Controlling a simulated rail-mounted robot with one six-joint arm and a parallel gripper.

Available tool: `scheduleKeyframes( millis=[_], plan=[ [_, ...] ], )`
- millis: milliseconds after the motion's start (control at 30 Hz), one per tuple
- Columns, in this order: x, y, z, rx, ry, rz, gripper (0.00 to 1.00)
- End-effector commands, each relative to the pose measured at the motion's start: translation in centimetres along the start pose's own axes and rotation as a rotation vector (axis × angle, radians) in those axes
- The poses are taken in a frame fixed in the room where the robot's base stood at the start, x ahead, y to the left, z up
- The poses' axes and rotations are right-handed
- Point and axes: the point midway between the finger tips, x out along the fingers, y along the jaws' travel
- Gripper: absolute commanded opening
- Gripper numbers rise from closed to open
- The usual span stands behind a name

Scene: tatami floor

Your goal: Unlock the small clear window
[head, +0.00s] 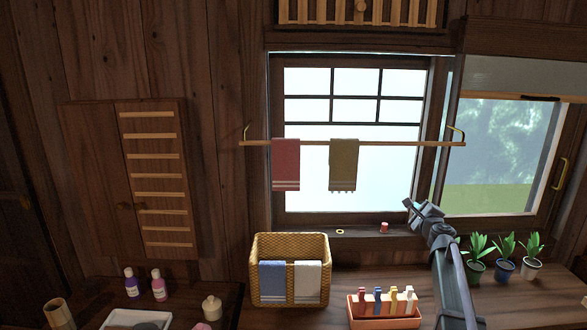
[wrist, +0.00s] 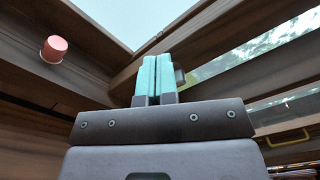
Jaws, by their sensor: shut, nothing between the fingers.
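The paned window (head: 305,190) has pale, bright glass and dark bars in its upper part. Right of it, a window with see-through glass (head: 490,150) shows blurred trees and has a brass handle (head: 562,174). The handle also shows in the wrist view (wrist: 288,138). My gripper (head: 408,203) is at the lower right corner of the paned window, near the post between the two. In the wrist view its teal fingers (wrist: 156,75) are together and empty. A small dark piece (wrist: 180,76) shows just right of the fingertips; I cannot tell whether it is a latch or whether they touch.
A red cup-like item (head: 384,228) and a small yellow ring (head: 340,232) lie on the sill. A rod (head: 400,144) with red (head: 286,165) and olive (head: 343,165) towels crosses the window. Below are a basket (head: 290,246), an orange tray (head: 385,323) and potted plants (head: 505,268).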

Motion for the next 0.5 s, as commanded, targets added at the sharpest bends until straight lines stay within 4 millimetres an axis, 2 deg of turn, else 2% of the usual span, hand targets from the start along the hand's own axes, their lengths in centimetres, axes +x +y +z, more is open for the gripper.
scheduleKeyframes(
  millis=[167, 500],
  plan=[
    [-0.5, 0.0, 0.1, 0.0, 0.0, 0.0, 0.0],
    [-5.5, 0.1, 0.1, 0.0, 0.0, 0.0, 0.0]
  ],
)
